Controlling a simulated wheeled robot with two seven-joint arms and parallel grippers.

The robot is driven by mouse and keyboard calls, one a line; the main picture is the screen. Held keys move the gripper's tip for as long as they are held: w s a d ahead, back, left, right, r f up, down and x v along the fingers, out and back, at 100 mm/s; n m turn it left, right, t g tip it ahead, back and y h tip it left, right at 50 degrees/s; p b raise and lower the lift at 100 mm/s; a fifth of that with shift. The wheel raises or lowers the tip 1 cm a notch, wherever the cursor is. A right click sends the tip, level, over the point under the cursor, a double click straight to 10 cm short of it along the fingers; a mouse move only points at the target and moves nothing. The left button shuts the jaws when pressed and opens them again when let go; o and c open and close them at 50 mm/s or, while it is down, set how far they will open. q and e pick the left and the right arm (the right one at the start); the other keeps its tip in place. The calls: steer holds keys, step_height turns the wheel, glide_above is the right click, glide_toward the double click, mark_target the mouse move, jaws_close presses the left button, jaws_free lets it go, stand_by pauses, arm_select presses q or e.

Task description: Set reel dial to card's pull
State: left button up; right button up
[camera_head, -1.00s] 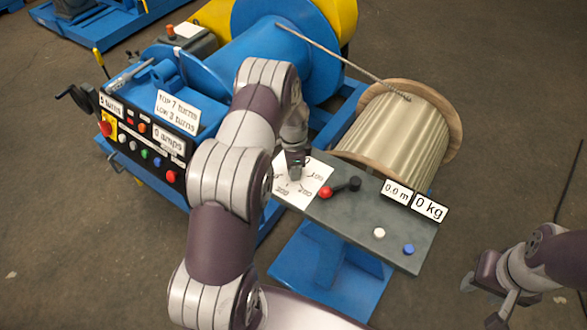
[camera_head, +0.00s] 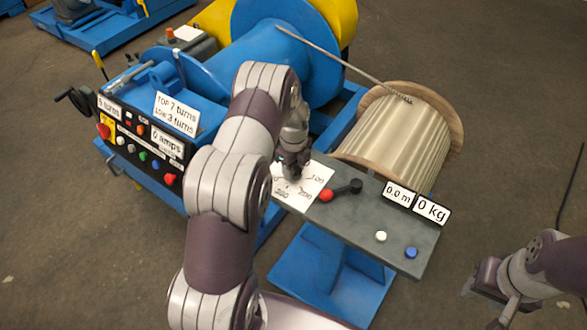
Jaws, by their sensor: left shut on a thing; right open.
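The reel dial's white scale plate (camera_head: 290,193) lies on the left end of the grey panel (camera_head: 365,218), with printed numbers partly readable, such as 100 and 200. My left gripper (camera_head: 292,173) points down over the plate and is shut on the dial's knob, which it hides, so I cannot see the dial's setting. The card (camera_head: 177,113) on the blue winch reads "TOP 7 turns" and "LOW 3 turns"; no pull in kg is readable on it. A display (camera_head: 431,209) reads 0 kg. My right gripper (camera_head: 490,290) is open and empty at the lower right, off the panel.
The winch's black button box (camera_head: 137,135) is at left.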

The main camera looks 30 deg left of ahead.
arm_select(q)
steer(key=shift+w+r+m, duration=0.2)
steer(key=shift+m, duration=0.7)
steer(key=o, duration=0.8)
steer(key=shift+o, duration=1.3)
steer(key=shift+s+f, duration=0.1)
step_height(320, 180, up, 13)
steer(key=b, duration=0.1)
steer(key=shift+b, duration=0.35)
steer(key=shift+f, duration=0.15)
